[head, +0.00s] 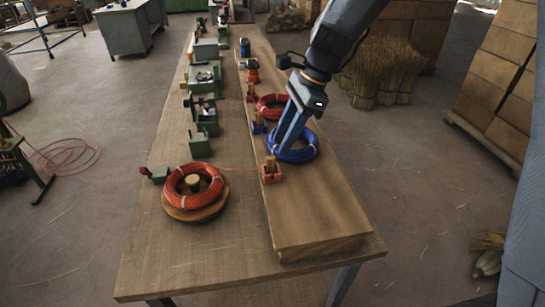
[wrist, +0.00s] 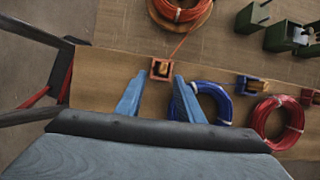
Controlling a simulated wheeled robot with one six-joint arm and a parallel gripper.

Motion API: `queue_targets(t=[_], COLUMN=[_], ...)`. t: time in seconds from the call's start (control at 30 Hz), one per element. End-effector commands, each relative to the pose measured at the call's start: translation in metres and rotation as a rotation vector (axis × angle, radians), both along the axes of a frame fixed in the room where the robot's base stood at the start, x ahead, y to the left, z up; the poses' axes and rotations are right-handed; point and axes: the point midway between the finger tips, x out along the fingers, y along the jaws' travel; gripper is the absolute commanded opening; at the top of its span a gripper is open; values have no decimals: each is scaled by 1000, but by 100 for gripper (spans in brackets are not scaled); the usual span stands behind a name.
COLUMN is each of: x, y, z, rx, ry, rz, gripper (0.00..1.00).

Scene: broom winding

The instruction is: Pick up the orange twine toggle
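The orange twine toggle (head: 270,162) is a small wooden piece seated in an orange-red holder (head: 271,176) on the raised plank. In the wrist view the toggle (wrist: 162,68) shows in its holder, just beyond the fingertips and roughly centred between them. A thin orange-red line runs from the holder to the orange-red twine coil (head: 181,184) on a round wooden spool at the left. My gripper (head: 284,142) is above the plank by the blue coil, up and right of the toggle. Its blue fingers (wrist: 159,84) are spread apart with nothing between them.
A blue coil (head: 312,146) lies close beside the fingers, with a red coil (head: 267,112) behind it. Smaller blue (head: 259,127) and red holders line the plank's left edge. Green machine parts (head: 200,146) stand along the table's left. The plank's near end (head: 312,215) is clear.

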Motion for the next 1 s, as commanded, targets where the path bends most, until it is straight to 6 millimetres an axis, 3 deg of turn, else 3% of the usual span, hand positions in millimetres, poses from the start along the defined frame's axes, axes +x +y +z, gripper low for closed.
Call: queue_targets(t=[0.37, 0.7, 1.0], x=[0, -5, -4], y=[12, 31, 34], z=[-27, -65, -70], rx=[6, 5, 6], ry=[16, 16, 13], rz=[-32, -28, -27], gripper=[34, 34, 34])
